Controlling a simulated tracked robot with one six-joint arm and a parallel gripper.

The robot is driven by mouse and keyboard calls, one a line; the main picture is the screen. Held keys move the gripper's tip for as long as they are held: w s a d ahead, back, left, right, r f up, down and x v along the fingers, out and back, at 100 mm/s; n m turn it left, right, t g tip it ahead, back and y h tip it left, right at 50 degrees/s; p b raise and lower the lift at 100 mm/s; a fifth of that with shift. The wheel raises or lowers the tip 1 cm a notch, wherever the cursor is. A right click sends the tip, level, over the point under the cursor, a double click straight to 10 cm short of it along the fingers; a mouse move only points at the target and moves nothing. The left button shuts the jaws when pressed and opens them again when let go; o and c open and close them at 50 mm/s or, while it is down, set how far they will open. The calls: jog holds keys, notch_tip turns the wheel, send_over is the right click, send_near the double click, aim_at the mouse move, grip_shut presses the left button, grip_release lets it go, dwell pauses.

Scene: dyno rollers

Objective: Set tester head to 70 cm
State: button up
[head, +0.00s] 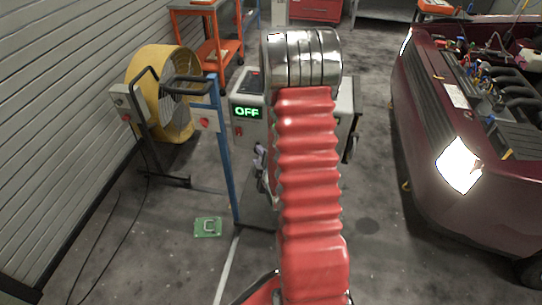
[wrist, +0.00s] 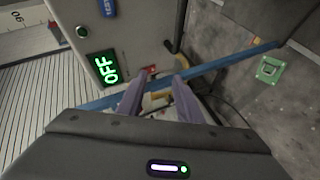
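A light-grey tester box, which I take as the tester head (head: 243,83), stands behind my arm, its display (head: 246,112) reading OFF in green. The wrist view shows its face (wrist: 140,25) close up, with the display (wrist: 103,68) again reading OFF. A red control (wrist: 150,69) sits on its lower edge. A scale strip (wrist: 16,18) with a number that looks like 90 shows at top left; no height reading is legible. My gripper (wrist: 160,82) is open, its two grey-purple fingers apart near the red control, nothing clearly between them. Contact cannot be told. The gripper (head: 260,160) is partly hidden in the head view.
A blue post (head: 224,160) stands left of my arm. A yellow drum fan (head: 165,95) and orange cart (head: 215,45) are behind it. A dark red car (head: 480,140) with a lit headlight is at right. A green board (head: 208,227) lies on the floor.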

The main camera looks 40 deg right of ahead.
jog(key=s+d+f+n+t+h, duration=0.1)
jog(key=s+d+f+h, duration=0.1)
jog(key=s+f, duration=0.4)
jog(key=shift+s+d+f+n+h, duration=0.3)
jog(key=shift+s+d+n, duration=0.1)
jog(key=shift+s+d, duration=0.3)
jog(key=x, duration=1.3)
jog(key=shift+w, duration=0.35)
jog(key=shift+c, duration=0.5)
grip_shut()
jog(key=shift+f, duration=0.1)
